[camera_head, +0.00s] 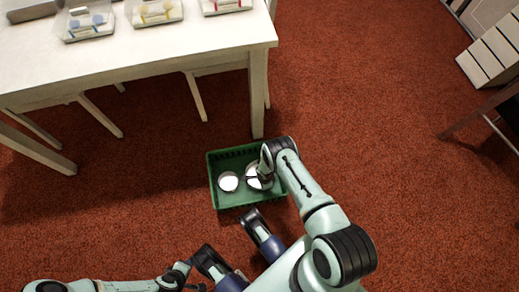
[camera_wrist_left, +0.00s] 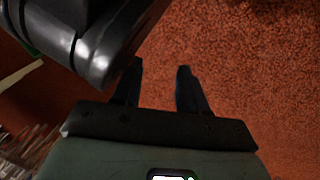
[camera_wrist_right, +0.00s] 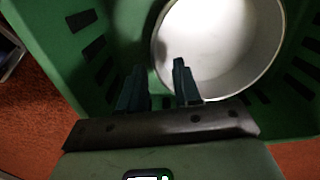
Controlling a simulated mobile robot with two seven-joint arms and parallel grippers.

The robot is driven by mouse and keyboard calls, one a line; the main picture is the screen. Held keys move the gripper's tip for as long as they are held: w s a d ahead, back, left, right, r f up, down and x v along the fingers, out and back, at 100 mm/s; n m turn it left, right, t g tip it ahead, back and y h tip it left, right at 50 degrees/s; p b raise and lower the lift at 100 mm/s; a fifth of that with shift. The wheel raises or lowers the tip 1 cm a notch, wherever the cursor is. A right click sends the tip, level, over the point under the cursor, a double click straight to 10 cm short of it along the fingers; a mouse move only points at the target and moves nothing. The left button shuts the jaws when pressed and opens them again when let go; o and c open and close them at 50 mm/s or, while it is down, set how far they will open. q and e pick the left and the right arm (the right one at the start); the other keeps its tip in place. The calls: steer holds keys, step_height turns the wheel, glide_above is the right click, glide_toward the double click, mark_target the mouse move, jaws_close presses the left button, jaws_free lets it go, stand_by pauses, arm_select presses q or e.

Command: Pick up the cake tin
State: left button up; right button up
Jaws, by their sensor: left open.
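My right gripper (camera_head: 256,179) is down in the crate at the right tin. In the right wrist view, a pale round tin (camera_wrist_right: 225,45) lies just beyond the fingers (camera_wrist_right: 160,75). The fingers are apart, near its rim; contact cannot be told. My left gripper (camera_wrist_left: 160,75) is open and empty over the carpet; in the head view it is low at the bottom left.
A white table (camera_head: 150,50) stands at the upper left with several small trays on it; its near leg (camera_head: 256,95) is close behind the crate. Slatted furniture (camera_head: 490,55) is at the upper right. Red carpet (camera_head: 370,100) to the right is clear.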

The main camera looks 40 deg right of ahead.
steer(key=f+b, duration=0.1)
steer(key=f, duration=0.1)
steer(key=f+b, duration=0.1)
steer(key=f, duration=0.1)
steer(key=shift+a+f, duration=0.2)
steer(key=shift+f, duration=0.2)
arm_select(q)
steer(key=s+f+g, duration=0.2)
steer(key=s+f, duration=0.1)
steer(key=s, duration=0.2)
steer(key=shift+a+f, duration=0.35)
steer(key=shift+s, duration=0.1)
arm_select(e)
jaws_close()
